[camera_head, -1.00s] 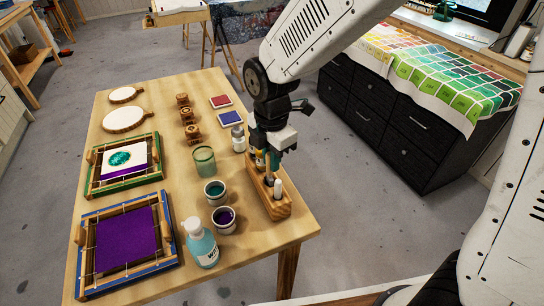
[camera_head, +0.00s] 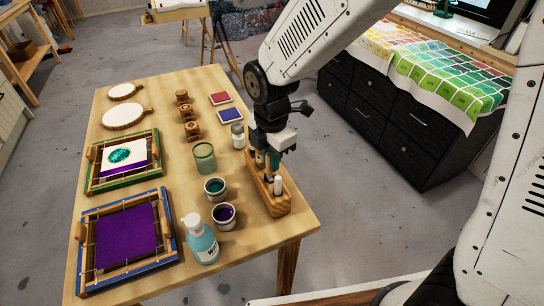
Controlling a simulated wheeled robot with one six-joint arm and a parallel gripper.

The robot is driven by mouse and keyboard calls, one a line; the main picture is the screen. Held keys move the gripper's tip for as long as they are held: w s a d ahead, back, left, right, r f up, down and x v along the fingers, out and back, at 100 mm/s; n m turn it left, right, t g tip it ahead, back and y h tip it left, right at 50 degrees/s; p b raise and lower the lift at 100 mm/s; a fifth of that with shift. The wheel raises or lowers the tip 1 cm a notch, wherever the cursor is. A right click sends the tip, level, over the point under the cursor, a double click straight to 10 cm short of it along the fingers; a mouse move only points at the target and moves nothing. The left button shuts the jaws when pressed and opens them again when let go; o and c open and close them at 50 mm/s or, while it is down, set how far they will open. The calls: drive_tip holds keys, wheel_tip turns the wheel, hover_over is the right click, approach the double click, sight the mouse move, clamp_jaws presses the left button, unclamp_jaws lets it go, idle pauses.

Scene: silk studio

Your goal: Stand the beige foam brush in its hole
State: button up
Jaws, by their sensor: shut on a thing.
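My gripper (camera_head: 267,165) points down over the wooden holder (camera_head: 275,208), a long block near the right edge of the table. Its fingers are closed around a brush, low over the holder's top. The fingers hide most of this brush, so its beige foam and whether its lower end is in a hole cannot be made out. A white-topped tool (camera_head: 278,186) stands upright in the holder's near end, beside the gripper.
Dye cups, a teal one (camera_head: 215,188) and a purple one (camera_head: 224,215), stand left of the holder. A green jar (camera_head: 204,158) and a pump bottle (camera_head: 199,240) are close by. Framed silks (camera_head: 127,240) fill the table's left side.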

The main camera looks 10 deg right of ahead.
drive_tip(key=shift+f, duration=0.2)
drive_tip(key=shift+f, duration=1)
drive_tip(key=shift+f, duration=0.3)
drive_tip(key=o, duration=0.9)
drive_tip(key=shift+r, duration=0.1)
wheel_tip(320, 180, up, 8)
drive_tip(key=shift+f, duration=0.15)
idle(0.4)
